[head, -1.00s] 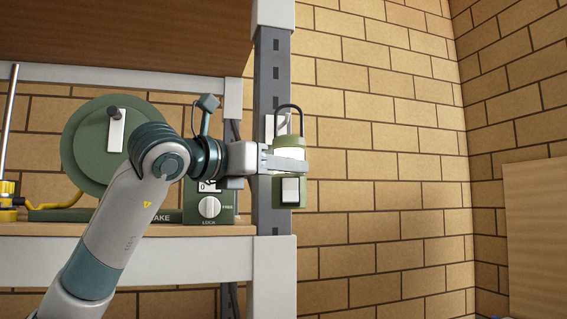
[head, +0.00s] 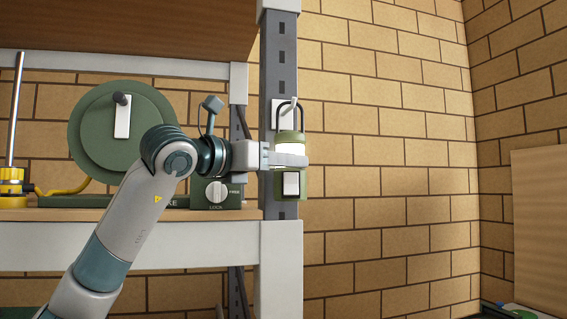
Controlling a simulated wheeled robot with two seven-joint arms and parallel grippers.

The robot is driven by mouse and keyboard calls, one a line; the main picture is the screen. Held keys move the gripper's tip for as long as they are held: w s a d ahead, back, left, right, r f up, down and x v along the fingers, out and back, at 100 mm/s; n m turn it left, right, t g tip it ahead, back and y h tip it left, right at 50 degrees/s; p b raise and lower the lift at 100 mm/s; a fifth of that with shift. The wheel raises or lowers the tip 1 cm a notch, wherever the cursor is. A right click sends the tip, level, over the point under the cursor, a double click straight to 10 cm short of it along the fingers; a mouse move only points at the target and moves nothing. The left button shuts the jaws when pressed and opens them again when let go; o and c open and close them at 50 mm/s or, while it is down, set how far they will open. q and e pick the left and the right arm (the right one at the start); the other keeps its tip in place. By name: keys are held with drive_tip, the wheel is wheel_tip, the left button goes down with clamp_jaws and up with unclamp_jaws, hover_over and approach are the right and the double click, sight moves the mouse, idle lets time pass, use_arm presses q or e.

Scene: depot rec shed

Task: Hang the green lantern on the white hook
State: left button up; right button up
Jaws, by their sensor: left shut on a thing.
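The green lantern (head: 290,184) is upright in front of the grey shelf post, with a pale glowing band in its middle and a white panel on its lower part. My left gripper (head: 287,157) is shut around its middle, hiding part of the band. Its black wire handle stands up above the cap. The white hook (head: 292,103) sits on a white plate on the post, just above the cap. The handle overlaps the hook in the picture, near its tip. I cannot tell whether the handle rests on the hook. My right gripper is not in view.
A green reel (head: 88,140) with a white crank stands on the wooden shelf left of the post, behind my left arm. A green box with a white dial (head: 216,192) is beside the post. A brick wall (head: 390,190) lies behind, with free room right of the lantern.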

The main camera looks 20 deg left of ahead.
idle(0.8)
use_arm(q)
drive_tip(key=o, duration=1.6)
drive_tip(key=shift+c, duration=0.2)
drive_tip(key=shift+f, duration=0.1)
drive_tip(key=shift+f, duration=0.1)
